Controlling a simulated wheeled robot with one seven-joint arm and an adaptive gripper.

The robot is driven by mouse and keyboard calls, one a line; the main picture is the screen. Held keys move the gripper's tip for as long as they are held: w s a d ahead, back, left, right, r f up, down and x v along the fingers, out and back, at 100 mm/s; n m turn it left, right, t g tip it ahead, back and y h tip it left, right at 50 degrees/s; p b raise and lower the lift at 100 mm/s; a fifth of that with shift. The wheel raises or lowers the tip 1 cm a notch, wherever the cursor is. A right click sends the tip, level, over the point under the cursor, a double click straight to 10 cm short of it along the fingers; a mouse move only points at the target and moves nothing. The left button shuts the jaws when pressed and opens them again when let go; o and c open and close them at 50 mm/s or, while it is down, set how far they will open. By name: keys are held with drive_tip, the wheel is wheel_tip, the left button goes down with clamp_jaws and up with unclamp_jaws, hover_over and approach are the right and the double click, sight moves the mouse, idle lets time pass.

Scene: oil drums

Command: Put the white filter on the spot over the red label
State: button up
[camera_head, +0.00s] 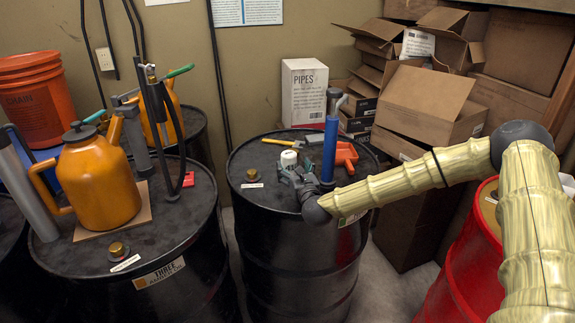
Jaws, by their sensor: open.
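The white filter (289,158) is a small white cylinder on top of the middle black drum (260,209), left of a blue pump. My gripper (289,177) is dark and low over that drum, right at the near side of the filter. Its fingers are open. They cover the filter's lower part, and I cannot tell whether they touch it. A small red label (188,180) lies on the left black drum (165,238), beside the base of a dark hand pump. The filter and the red label are on different drums.
The blue pump (330,138) stands close right of my gripper, with an orange-red tool (347,155) beside it. An orange oil can (98,180) and the dark hand pump (155,110) crowd the left drum. A red drum (470,260) is at right. Boxes (425,105) fill the back right.

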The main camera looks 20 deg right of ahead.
sight(292, 163)
drive_tip(key=shift+w+d+p, duration=0.1)
drive_tip(key=shift+w+p, duration=1.05)
drive_tip(key=shift+w, duration=1.7)
drive_tip(key=shift+f, duration=0.1)
drive_tip(key=shift+c, duration=0.3)
drive_tip(key=c, duration=1.3)
